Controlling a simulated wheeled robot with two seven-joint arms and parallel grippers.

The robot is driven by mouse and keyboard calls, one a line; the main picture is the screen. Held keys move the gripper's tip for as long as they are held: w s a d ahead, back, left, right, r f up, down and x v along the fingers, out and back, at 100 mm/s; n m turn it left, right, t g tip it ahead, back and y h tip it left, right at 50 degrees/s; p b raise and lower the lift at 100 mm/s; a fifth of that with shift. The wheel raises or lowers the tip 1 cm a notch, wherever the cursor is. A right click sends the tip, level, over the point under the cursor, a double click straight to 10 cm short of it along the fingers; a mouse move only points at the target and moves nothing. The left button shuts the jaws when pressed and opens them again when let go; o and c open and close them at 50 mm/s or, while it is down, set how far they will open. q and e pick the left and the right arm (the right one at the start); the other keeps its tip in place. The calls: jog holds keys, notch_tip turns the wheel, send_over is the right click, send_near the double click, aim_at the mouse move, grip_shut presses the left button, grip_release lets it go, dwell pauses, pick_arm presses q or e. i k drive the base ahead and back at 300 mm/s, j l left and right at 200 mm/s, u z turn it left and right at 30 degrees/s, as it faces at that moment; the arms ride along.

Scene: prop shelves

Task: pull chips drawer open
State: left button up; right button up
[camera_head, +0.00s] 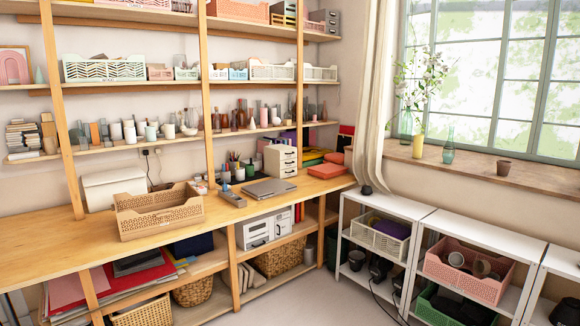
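A small cream drawer unit (280,161) stands on the wooden desk near the back corner. Its stacked drawers look shut. A white drawer box (262,230) with dark fittings sits on the shelf under the desk, and its front looks shut too. A small grey drawer unit (331,22) stands at the right end of the top wall shelf. No label for chips can be read, so I cannot tell which drawer is the chips drawer. Neither of my grippers shows in the view.
The wooden desk (50,237) runs along the left wall, holding a tan perforated basket (160,212) and a closed laptop (269,188). White low shelves (480,228) with crates stand under the window. Grey floor (325,298) is free between desk and shelves.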

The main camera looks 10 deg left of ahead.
aim_at(282, 162)
jog(key=i+u, duration=0.25)
jog(key=i, duration=1.25)
